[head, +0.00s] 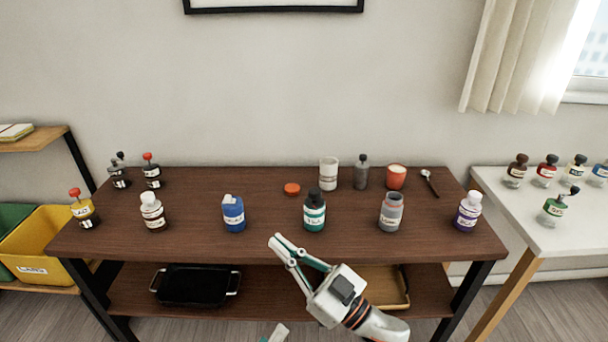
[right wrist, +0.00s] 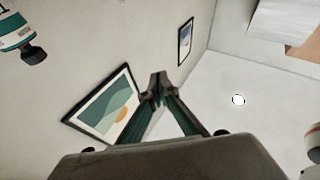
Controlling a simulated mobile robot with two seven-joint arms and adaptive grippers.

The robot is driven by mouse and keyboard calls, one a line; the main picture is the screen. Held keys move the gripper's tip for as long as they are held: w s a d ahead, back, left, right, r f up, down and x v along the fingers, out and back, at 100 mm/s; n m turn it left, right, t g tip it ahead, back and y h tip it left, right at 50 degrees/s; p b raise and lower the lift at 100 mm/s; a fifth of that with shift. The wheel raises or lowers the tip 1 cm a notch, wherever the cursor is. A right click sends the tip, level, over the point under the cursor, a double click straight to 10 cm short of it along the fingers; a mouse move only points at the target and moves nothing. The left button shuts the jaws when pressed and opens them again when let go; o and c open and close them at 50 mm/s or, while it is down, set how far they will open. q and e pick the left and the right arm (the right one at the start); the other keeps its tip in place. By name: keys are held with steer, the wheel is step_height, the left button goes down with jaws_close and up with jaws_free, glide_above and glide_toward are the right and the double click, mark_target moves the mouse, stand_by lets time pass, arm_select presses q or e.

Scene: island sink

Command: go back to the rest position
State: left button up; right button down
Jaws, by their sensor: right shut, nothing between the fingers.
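My right gripper (head: 276,241) reaches up in front of the brown table's front edge, its fingers pointing up and to the left. It is shut and empty. In the right wrist view its fingertips (right wrist: 157,84) meet, with only wall and pictures behind them. A small pale and teal tip, apparently my left gripper (head: 277,333), shows at the bottom edge; most of it is hidden. The brown table (head: 270,248) holds a green bottle (head: 314,213), a blue bottle (head: 233,215) and a grey open jar (head: 391,211) along its front.
An orange cup (head: 396,177), a white cup (head: 329,174) and an orange lid (head: 292,189) stand farther back. A purple-labelled bottle (head: 468,212) is at the right. A black tray (head: 194,286) lies on the lower shelf. A white table (head: 540,232) with several bottles stands at right.

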steer(key=s+d+f+m+t+h, duration=0.15)
steer(key=d+f+m+h, duration=0.25)
steer(key=d+f+h, duration=0.4)
steer(key=s+d+f+m+t+h, duration=0.1)
steer(key=s+d+f+m+h, duration=0.15)
steer(key=d+f, duration=0.55)
arm_select(q)
steer(key=s+a+f+m+g+y, duration=0.2)
steer(key=s+a+f+m, duration=0.1)
steer(key=a+f+m, duration=0.2)
steer(key=s+a+f+m+g+y, duration=0.2)
steer(key=s+a+f+m, duration=0.2)
steer(key=f, duration=0.5)
steer(key=a+m, duration=0.2)
steer(key=a, duration=0.1)
steer(key=shift+s+a+f+m+g, duration=0.15)
steer(key=shift+s+a+m+g, duration=0.1)
steer(key=shift+a+m+g, duration=0.1)
arm_select(e)
steer(key=s+d+f+g+h, duration=0.2)
steer(key=s+d+f, duration=0.2)
steer(key=s+f, duration=0.3)
steer(key=s+d+f+g+h, duration=0.3)
steer(key=s+f, duration=0.3)
steer(key=f, duration=0.4)
steer(key=shift+s+d+m, duration=0.4)
steer(key=shift+d+m, duration=0.05)
steer(key=shift+d, duration=0.3)
